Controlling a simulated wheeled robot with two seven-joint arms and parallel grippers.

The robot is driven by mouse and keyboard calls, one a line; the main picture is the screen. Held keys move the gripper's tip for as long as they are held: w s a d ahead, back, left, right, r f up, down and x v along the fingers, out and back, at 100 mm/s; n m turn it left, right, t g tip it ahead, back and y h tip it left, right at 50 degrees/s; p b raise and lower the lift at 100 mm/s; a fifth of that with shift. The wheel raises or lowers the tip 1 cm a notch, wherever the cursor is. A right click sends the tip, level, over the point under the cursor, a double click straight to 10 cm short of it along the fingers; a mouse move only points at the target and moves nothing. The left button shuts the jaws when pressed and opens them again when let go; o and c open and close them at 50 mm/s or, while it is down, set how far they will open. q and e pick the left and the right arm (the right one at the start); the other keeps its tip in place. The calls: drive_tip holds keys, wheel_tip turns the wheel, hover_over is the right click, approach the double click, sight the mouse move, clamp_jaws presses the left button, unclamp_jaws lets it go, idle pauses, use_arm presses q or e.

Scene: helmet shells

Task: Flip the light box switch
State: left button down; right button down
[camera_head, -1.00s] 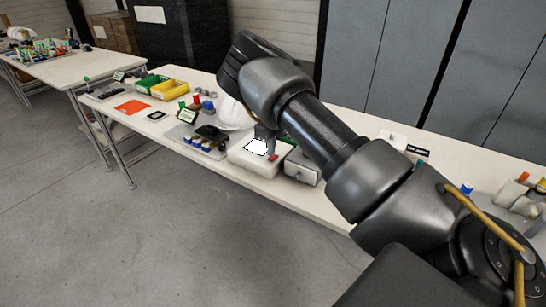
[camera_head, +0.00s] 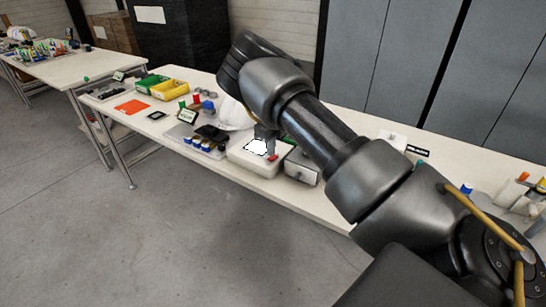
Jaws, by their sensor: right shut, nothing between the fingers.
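The light box (camera_head: 252,163) is a white box on the long table, with a bright lit-looking panel (camera_head: 256,147) on its top. A small red switch (camera_head: 273,157) sits on its right front part. My right gripper (camera_head: 271,152) is shut and empty, pointing down just above or at the red switch; I cannot tell if it touches. My right arm hides the area behind the box. My left gripper is not in view.
A grey metal box (camera_head: 302,167) stands close to the right of the light box. A white helmet shell (camera_head: 234,114) is behind it. Yellow (camera_head: 170,89) and green bins are farther left.

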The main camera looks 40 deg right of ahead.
drive_tip(key=shift+f, duration=0.3)
drive_tip(key=shift+f, duration=0.2)
drive_tip(key=shift+f+b, duration=0.25)
drive_tip(key=shift+b, duration=0.05)
